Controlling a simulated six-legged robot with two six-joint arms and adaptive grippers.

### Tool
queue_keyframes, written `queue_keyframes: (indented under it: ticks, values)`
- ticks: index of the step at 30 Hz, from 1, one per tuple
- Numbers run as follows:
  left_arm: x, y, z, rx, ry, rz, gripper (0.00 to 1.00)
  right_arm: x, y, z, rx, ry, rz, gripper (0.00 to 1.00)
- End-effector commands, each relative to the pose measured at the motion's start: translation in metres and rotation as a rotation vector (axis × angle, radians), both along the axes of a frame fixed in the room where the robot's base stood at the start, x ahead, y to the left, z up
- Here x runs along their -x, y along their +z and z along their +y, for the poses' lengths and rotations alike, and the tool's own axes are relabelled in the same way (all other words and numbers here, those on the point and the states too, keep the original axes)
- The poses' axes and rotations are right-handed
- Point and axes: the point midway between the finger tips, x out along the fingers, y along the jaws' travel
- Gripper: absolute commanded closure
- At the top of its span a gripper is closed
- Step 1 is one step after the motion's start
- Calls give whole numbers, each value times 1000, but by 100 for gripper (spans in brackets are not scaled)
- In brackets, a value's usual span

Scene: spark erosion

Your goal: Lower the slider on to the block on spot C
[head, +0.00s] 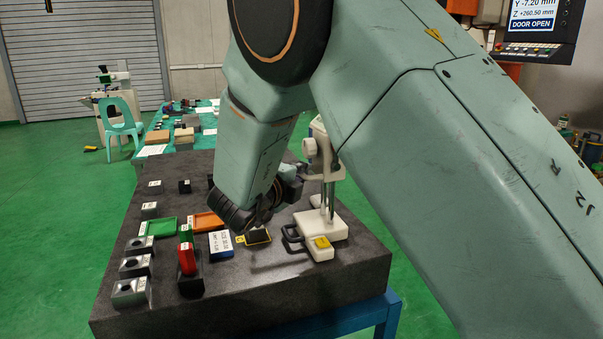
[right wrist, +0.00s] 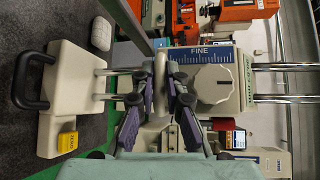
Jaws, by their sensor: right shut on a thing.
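A white stand with a flat base (head: 318,248) stands on the dark granite table, with two upright rods carrying the slider (head: 318,140). In the right wrist view the slider (right wrist: 235,92) shows sideways, with a blue FINE scale and a round knob, apart from the base (right wrist: 68,110) along the rods. My right gripper (head: 290,182) is beside the stand; in its wrist view the fingers (right wrist: 168,78) are shut on part of the slider. A dark block (head: 258,236) sits by a yellow-edged plate left of the base. I cannot read which spot is C. My left gripper is not in view.
Several grey metal blocks (head: 131,291) line the table's left side. A red piece (head: 187,259) stands on a dark block; a green tray (head: 160,227), an orange tray (head: 207,222) and a blue labelled box (head: 221,244) are near. The granite table's (head: 250,290) front is clear.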

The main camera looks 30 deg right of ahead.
Motion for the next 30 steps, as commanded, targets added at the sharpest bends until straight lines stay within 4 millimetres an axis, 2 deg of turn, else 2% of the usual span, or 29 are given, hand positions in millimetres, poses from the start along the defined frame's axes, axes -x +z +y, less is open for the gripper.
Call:
queue_keyframes:
  ticks: [9,13,25,30]
  values:
    - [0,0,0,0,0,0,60,0,0,-3,-2,-6,-1,100]
    - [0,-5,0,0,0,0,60,-1,-6,-4,-1,-7,0,100]
    - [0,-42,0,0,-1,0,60,0,-58,-5,-4,-9,2,100]
    - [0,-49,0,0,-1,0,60,0,-68,-5,-4,-10,2,100]
